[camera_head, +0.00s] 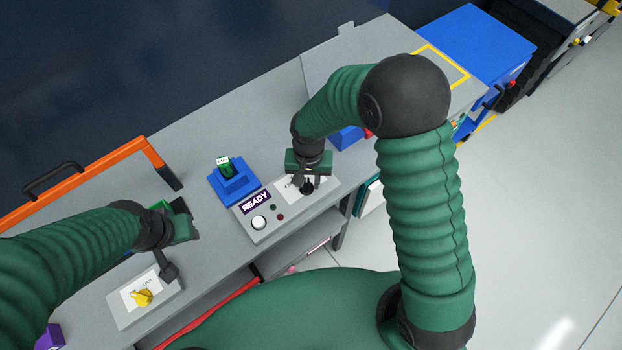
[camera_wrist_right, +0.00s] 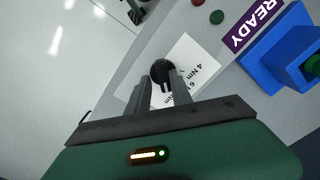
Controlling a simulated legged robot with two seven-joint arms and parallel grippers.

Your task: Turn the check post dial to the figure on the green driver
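The check post (camera_head: 262,232) is a grey box on the bench with a purple READY sign (camera_head: 255,202). Its black dial (camera_head: 306,188) sits on a white label; the right wrist view shows the dial (camera_wrist_right: 162,72) and the figures 4 Nm and 6 on the label (camera_wrist_right: 196,62). My right gripper (camera_head: 308,178) is over the dial, its fingers on either side of it with a gap between them. A green driver (camera_head: 226,168) stands in a blue holder; the figure on its white tag is too small to read. My left gripper (camera_head: 168,268) hangs near a yellow knob; its fingers are unclear.
The yellow knob (camera_head: 142,297) is on a grey box at the left front. An orange rail (camera_head: 80,186) runs along the back left. The post has a white button (camera_head: 259,222) and small green and red lamps. A blue box (camera_head: 480,45) stands at the far right.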

